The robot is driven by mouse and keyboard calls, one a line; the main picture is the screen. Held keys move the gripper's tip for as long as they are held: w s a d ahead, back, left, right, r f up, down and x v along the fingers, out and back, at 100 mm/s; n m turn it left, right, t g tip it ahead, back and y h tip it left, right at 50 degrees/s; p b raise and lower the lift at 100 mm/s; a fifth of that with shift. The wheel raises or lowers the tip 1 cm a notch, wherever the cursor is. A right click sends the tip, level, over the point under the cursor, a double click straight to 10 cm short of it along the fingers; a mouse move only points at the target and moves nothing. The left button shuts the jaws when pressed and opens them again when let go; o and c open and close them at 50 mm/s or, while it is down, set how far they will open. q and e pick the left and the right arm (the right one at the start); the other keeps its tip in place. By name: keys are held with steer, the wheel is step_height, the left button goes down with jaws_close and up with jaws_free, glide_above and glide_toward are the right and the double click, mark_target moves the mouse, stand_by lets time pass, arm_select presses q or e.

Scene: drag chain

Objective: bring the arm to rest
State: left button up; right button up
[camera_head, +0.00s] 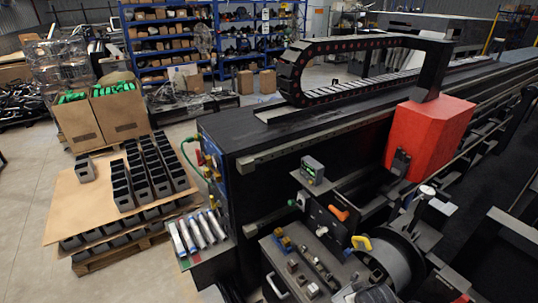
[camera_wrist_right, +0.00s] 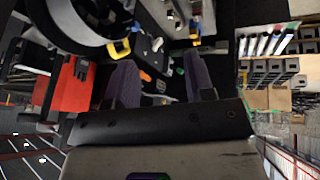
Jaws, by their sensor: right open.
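My right gripper (camera_wrist_right: 161,78) shows in the right wrist view, with its two dark purplish fingers spread apart. I see nothing held between the fingers; a dark machine panel with an orange handle (camera_wrist_right: 145,76) lies beyond them. I cannot make out my right gripper for sure in the head view. My left gripper is in neither view. The black drag chain (camera_head: 345,43) curves over the long dark machine bed (camera_head: 300,130) and joins a black bracket above the red carriage block (camera_head: 430,135).
A dark reel (camera_head: 393,260) and a cluttered small bench (camera_head: 300,268) stand at the machine's near side. Black bins (camera_head: 150,170) cover a pallet at left, with cartons (camera_head: 100,115) behind. Floor at far left (camera_head: 20,210) is clear.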

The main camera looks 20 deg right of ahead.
steer(key=s+a+r+n+t+y+p, duration=0.1)
steer(key=s+a+r, duration=0.3)
steer(key=s+a, duration=0.3)
steer(key=s+a+r+n+y+p, duration=0.1)
steer(key=s+a+r, duration=0.2)
steer(key=s+a, duration=0.4)
steer(key=s+f+g+p, duration=0.1)
steer(key=s+f, duration=0.3)
steer(key=s, duration=0.7)
steer(key=shift+a+f+g+y, duration=0.3)
steer(key=shift+f+g, duration=0.1)
steer(key=shift+g, duration=0.3)
